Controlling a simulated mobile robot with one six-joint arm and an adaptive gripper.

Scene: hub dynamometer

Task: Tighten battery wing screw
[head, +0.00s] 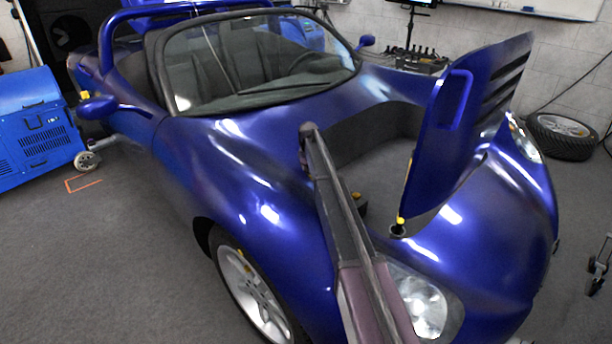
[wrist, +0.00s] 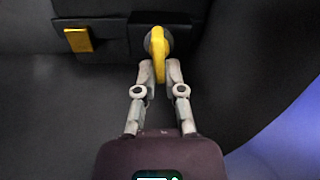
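The yellow wing screw (wrist: 158,46) sits at the top centre of the wrist view, on a round grey base at the edge of a dark block, which looks like the battery (wrist: 107,38). Its wing points down the picture between the two fingertips of my gripper (wrist: 159,74). The fingers lean inward and appear to close on the wing from both sides. In the head view a small part of the dark block with a yellow piece (head: 358,197) shows beside my arm in the car's front compartment. My gripper is hidden there behind my arm.
A yellow tab (wrist: 78,40) is on the block's left part. A curved dark wall (wrist: 235,75) lies to the right in the wrist view. The blue car (head: 240,165) surrounds the open compartment (head: 385,160). Its raised blue lid (head: 455,130) stands right of my arm.

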